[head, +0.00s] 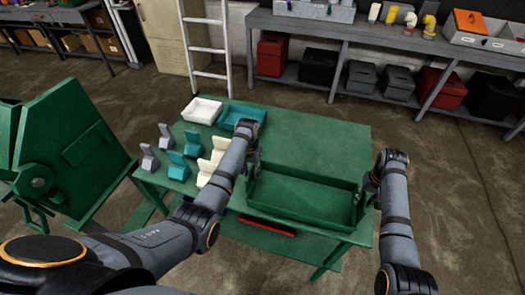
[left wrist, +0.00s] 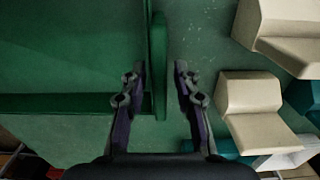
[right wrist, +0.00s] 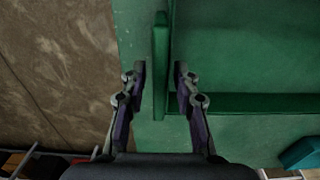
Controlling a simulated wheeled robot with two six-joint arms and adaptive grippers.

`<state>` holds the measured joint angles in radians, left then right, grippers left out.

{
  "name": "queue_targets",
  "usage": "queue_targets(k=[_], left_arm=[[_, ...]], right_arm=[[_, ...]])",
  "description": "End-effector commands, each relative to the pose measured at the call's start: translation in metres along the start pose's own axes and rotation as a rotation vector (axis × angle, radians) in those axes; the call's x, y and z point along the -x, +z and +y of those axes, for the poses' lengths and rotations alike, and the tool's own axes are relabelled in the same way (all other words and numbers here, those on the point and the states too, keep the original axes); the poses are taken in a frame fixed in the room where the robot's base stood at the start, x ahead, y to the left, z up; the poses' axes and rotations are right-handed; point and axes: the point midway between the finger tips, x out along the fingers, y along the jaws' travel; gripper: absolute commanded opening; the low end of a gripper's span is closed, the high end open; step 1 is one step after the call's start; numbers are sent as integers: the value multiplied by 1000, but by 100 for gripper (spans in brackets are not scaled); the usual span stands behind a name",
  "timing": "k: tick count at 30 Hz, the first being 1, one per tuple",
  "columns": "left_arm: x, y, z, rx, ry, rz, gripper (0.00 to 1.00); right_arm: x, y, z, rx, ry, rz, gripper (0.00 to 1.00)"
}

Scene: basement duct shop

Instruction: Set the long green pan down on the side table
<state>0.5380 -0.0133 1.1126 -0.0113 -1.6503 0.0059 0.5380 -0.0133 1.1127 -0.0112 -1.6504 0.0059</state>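The long green pan (head: 300,196) lies level at the front right of the green table (head: 310,135), apparently resting on it. It is empty. My left gripper (head: 252,165) is at its left end. In the left wrist view the open fingers (left wrist: 160,80) stand on either side of the pan's upright end plate (left wrist: 158,50), with gaps showing. My right gripper (head: 361,196) is at the right end. In the right wrist view its open fingers (right wrist: 160,80) also straddle an end plate (right wrist: 160,50), apart from it. The pan's underside is hidden.
Left on the table are a white tray (head: 202,110), a teal tray (head: 242,116), and several grey, teal and cream angled pieces. A large green machine (head: 75,150) stands left. The tabletop behind the pan is clear. A shelf bench (head: 340,30) and ladder (head: 207,50) are behind.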

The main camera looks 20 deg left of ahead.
Motion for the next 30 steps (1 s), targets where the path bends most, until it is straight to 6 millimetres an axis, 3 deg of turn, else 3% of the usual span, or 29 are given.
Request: queue_targets(k=[11,24,30], left_arm=[[7,0,0,0,0,1,35],[102,0,0,0,0,4,35],[120,1,0,0,-1,1,35]], right_arm=[[0,0,0,0,0,0,35],[0,0,0,0,0,0,35],[0,0,0,0,0,0,35]])
